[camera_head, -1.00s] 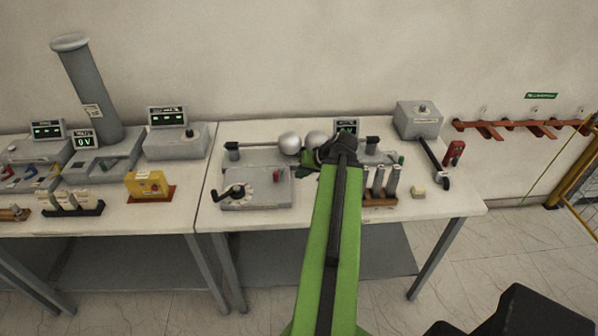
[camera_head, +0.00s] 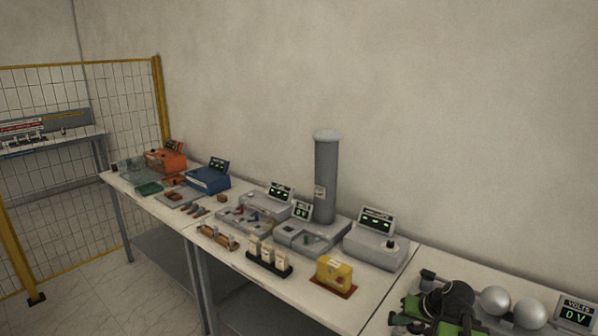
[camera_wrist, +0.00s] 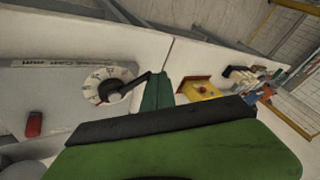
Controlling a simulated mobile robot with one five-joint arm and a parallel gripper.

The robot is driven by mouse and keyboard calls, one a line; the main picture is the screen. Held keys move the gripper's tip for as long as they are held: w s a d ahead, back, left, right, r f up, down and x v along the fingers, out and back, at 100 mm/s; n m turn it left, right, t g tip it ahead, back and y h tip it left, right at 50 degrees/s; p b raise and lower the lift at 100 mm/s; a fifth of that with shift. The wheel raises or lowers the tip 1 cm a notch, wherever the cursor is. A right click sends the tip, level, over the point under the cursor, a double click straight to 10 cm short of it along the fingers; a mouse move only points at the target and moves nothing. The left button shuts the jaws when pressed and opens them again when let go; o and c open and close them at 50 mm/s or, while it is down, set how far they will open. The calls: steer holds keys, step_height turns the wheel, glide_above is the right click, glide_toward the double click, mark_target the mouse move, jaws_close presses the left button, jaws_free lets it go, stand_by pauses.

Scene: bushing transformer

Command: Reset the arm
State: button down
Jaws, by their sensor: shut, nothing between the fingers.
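My green and black arm shows at the lower right of the head view, folded low over the right-hand table. My gripper (camera_head: 404,318) is at the arm's left side there, partly cut off by the lower edge. In the wrist view my gripper (camera_wrist: 157,92) shows as dark green fingers, shut and empty. A grey control panel with a white dial (camera_wrist: 108,86) and a black crank handle lies left of the fingers. The fingertips look close to the crank; I cannot tell whether they touch it.
Two silver spheres (camera_head: 512,306) stand just right of my arm. A yellow box (camera_head: 336,274) and a grey bushing column (camera_head: 326,180) stand on the table to the left. A red switch (camera_wrist: 33,123) is on the panel. A yellow-framed fence (camera_head: 110,130) is far left.

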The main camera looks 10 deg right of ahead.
steer(key=w+a+f+n+g+b, duration=0.1)
steer(key=w+a+f+n+g, duration=0.1)
steer(key=a, duration=0.9)
steer(key=w+a+f+n+g, duration=0.1)
steer(key=w+a+f+n, duration=0.15)
steer(key=a, duration=0.85)
steer(key=s+a+f+g+h, duration=0.1)
steer(key=s+a+g+h, duration=0.1)
steer(key=s+a, duration=0.3)
steer(key=shift+s+f+g+h+b, duration=0.3)
steer(key=shift+s+f+g+b, duration=0.1)
steer(key=shift+s+g, duration=0.2)
